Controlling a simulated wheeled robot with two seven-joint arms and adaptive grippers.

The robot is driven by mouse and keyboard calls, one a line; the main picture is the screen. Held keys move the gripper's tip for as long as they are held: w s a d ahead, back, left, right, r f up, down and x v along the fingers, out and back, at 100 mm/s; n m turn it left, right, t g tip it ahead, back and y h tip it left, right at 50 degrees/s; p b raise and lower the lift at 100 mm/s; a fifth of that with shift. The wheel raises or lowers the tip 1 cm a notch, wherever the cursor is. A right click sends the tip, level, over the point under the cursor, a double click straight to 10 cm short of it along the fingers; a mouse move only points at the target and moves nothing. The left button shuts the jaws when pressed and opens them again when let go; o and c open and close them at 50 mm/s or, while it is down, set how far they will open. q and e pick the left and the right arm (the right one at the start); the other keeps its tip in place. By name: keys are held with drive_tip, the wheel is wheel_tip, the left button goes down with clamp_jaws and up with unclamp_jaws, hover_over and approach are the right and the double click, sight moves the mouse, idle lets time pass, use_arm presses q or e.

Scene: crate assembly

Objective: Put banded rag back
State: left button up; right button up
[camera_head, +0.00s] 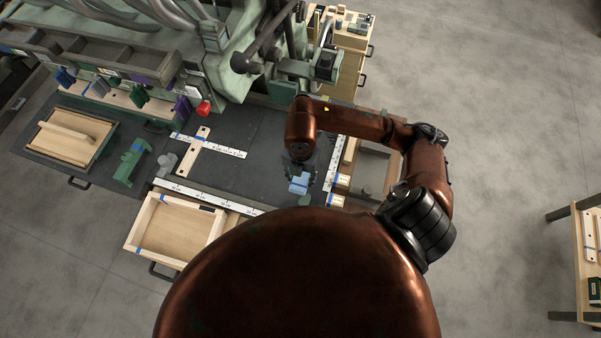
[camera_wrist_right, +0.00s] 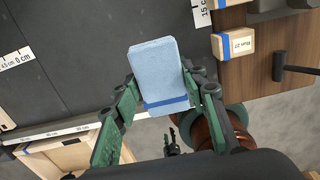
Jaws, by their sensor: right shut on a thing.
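The banded rag is a light blue folded block with a darker blue band. It shows in the head view (camera_head: 299,183) and in the right wrist view (camera_wrist_right: 155,70), where the band crosses its near end. My right gripper (camera_wrist_right: 165,103) has its green fingers shut on the rag, one on each side of the banded end. In the head view the right gripper (camera_head: 301,172) is over the right part of the dark bench top, left of a white ruler strip. The gap between rag and bench cannot be told. My left gripper cannot be made out.
The dark bench top (camera_head: 240,170) has free room left of the rag. A light wooden crate (camera_head: 138,224) stands at the front left. A green tool (camera_head: 133,162) and a lidded box (camera_head: 95,160) lie left. Labelled wooden blocks (camera_wrist_right: 233,43) line the right. A green machine stands behind.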

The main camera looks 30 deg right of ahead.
drive_tip(key=w+d+f, duration=0.1)
drive_tip(key=f, duration=0.1)
drive_tip(key=w+d+f, duration=0.1)
drive_tip(key=w, duration=0.1)
drive_tip(key=w+d+f, duration=0.1)
drive_tip(key=f, duration=0.1)
drive_tip(key=shift+w+f, duration=0.2)
drive_tip(key=shift+f, duration=0.15)
drive_tip(key=shift+w+d+f, duration=0.1)
drive_tip(key=shift+w+f, duration=0.05)
drive_tip(key=shift+f, duration=1.7)
drive_tip(key=shift+f, duration=0.2)
drive_tip(key=o, duration=1)
drive_tip(key=shift+r, duration=0.1)
wheel_tip(320, 180, up, 12)
drive_tip(key=shift+r, duration=0.15)
